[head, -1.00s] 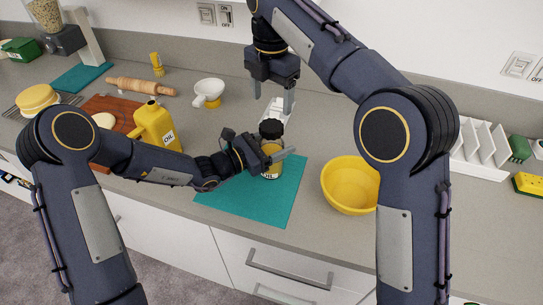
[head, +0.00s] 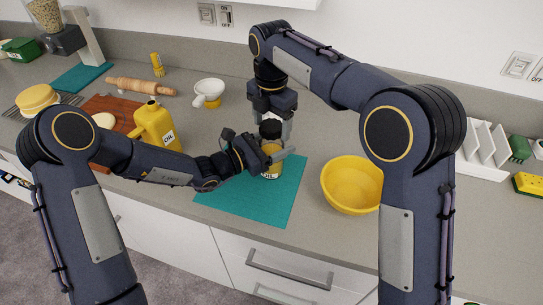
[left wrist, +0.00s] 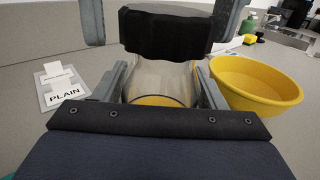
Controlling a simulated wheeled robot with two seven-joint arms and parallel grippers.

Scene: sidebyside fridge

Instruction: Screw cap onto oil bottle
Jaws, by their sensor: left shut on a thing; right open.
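The oil bottle (head: 271,171) is clear with yellow contents and stands upright over the teal mat (head: 237,205). My left gripper (head: 274,158) is shut around its body; its fingers flank the glass (left wrist: 158,84) in the left wrist view. The black cap (head: 270,129) sits at the bottle's top, also seen in the left wrist view (left wrist: 165,32); I cannot tell how tightly it is seated. My right gripper (head: 277,124) is open above the bottle, its fingers reaching down on both sides of the cap. A gap shows on the cap's left side.
A yellow bowl (head: 350,189) stands right of the mat. A yellow oil jug (head: 154,127), cutting board (head: 104,106) and white cup (head: 208,90) are at the left. A white card marked PLAIN (left wrist: 63,88) lies behind the bottle. A white rack (head: 482,145) is at the right.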

